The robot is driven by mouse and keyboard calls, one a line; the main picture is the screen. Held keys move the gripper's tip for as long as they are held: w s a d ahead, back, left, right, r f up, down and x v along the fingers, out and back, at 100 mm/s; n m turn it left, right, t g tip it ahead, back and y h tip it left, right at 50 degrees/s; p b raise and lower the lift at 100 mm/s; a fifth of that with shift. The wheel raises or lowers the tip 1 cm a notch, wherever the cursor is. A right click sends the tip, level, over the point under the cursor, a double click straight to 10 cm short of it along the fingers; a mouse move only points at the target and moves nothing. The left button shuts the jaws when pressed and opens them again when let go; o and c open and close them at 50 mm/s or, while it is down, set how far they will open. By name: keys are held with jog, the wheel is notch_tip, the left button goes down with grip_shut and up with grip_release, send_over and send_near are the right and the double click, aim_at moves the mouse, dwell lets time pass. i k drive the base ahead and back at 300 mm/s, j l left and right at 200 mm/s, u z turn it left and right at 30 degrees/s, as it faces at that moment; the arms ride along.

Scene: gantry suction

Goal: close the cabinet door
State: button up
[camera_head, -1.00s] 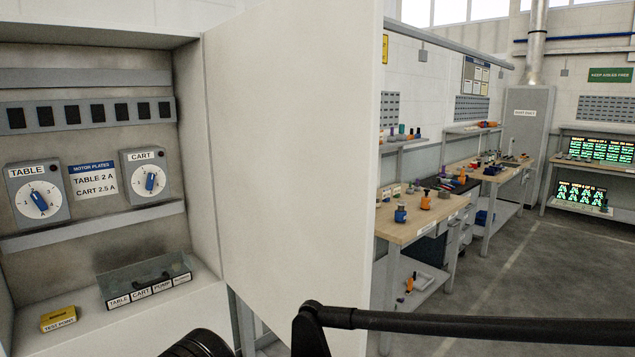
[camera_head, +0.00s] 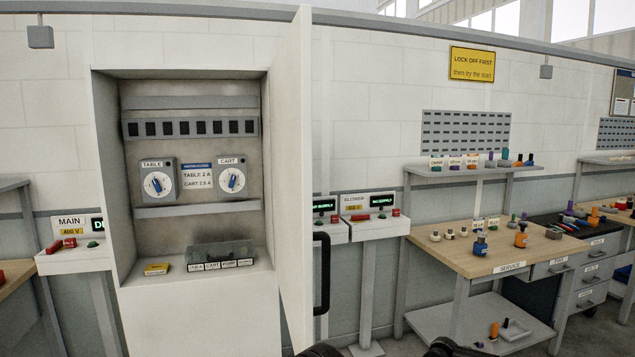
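The cabinet (camera_head: 107,180) stands open at left centre in the head view. Its pale door (camera_head: 292,180) is swung out towards me on the right side and is seen nearly edge-on. A black bar handle (camera_head: 321,273) shows on the door's right-hand face. Inside the cabinet are the TABLE dial (camera_head: 157,183), the CART dial (camera_head: 231,180), a labelled clear tray and a yellow test-point block. Dark parts of my arm show at the bottom edge. My gripper's fingers cannot be made out.
A blower panel (camera_head: 368,222) stands just right of the door. The MAIN panel (camera_head: 74,258) stands left of the cabinet. A wooden service bench (camera_head: 495,263) with bottles and small parts fills the right side. A yellow lock-off sign (camera_head: 471,65) hangs above.

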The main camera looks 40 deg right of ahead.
aim_at(291, 87)
jog(key=l+u, duration=0.15)
jog(key=l, duration=1.3)
jog(key=i+l, duration=0.15)
jog(key=l, duration=0.15)
jog(key=i+l, duration=0.3)
jog(key=l, duration=0.25)
jog(key=k+j+z, duration=0.25)
jog(key=k, duration=0.2)
jog(key=i+l+z, duration=0.15)
jog(key=z, duration=0.2)
jog(key=k+j+u, duration=0.15)
jog(key=u, duration=0.15)
jog(key=k, duration=0.1)
